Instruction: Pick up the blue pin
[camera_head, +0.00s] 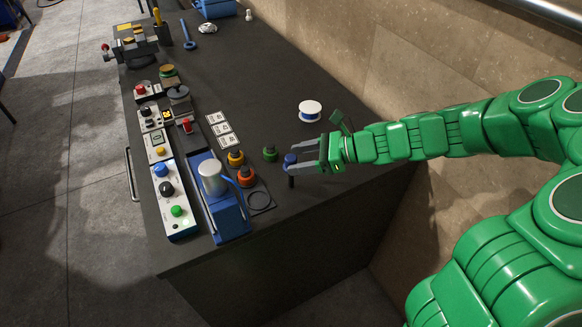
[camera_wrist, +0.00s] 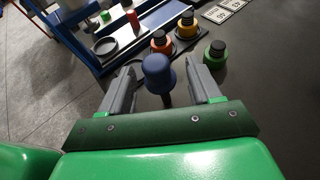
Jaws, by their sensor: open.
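The blue pin (camera_head: 290,159) stands upright near the front right edge of the dark table, with a rounded blue head and a darker, thinner stem. In the wrist view the blue pin (camera_wrist: 158,76) rises between the two grey fingers. My gripper (camera_head: 291,156) is open, with one finger on each side of the pin. The wrist view of my gripper (camera_wrist: 163,88) shows a gap between the pin's head and each finger. The lower part of the stem is partly hidden.
A green knob (camera_head: 270,153), a yellow-orange knob (camera_head: 236,158) and an orange knob (camera_head: 246,176) stand left of the pin. A blue press (camera_head: 226,205) and control boxes (camera_head: 170,200) lie further left. A white spool (camera_head: 310,110) stands behind. The table's back right is mostly clear.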

